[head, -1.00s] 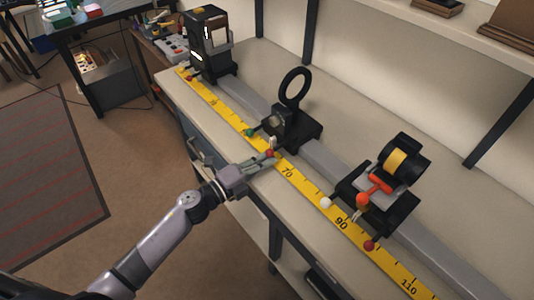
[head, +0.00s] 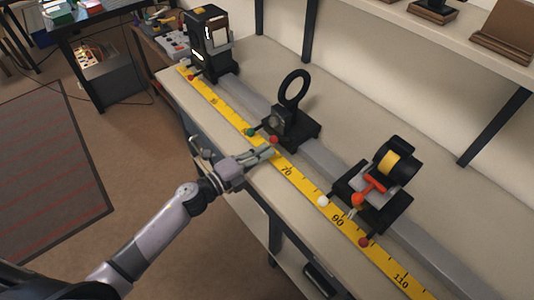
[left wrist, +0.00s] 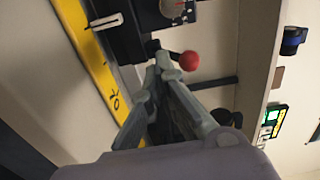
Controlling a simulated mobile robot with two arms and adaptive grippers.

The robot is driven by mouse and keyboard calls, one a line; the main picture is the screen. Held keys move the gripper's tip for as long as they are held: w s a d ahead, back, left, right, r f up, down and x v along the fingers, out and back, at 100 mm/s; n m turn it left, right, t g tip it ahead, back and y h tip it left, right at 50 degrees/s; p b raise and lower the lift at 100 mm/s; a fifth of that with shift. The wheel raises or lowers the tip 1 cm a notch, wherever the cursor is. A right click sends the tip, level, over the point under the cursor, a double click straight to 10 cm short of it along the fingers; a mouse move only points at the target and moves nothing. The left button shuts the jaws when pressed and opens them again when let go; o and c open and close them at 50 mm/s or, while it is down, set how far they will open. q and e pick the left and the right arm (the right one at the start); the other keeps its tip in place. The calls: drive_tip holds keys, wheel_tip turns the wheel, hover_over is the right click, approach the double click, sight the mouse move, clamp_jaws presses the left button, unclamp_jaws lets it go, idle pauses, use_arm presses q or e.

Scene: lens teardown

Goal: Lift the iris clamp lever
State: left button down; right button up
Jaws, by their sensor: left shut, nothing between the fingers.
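The middle black carriage (head: 303,131) on the rail bears a black ring. I take its red-knobbed lever (head: 273,140) to be the iris clamp lever, though no label is readable. My left gripper (head: 270,151) is shut and empty, its fingertips just below and beside that red knob. In the left wrist view, the red knob (left wrist: 188,61) sits just right of the closed fingertips (left wrist: 160,66), on a short dark arm partly hidden behind them. I cannot tell whether the fingers touch the lever. My right gripper is not in view.
A yellow scale (head: 283,168) runs along the bench front beside the grey rail (head: 324,153). A green knob (head: 250,132) is left of the lever. A carriage with an orange lever (head: 372,184) stands right, a black lamp housing (head: 207,45) far left. Open bench lies behind.

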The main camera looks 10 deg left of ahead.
use_arm(q)
drive_tip(key=v, duration=0.6)
drive_tip(key=shift+f+b, duration=0.35)
drive_tip(key=shift+b, duration=0.05)
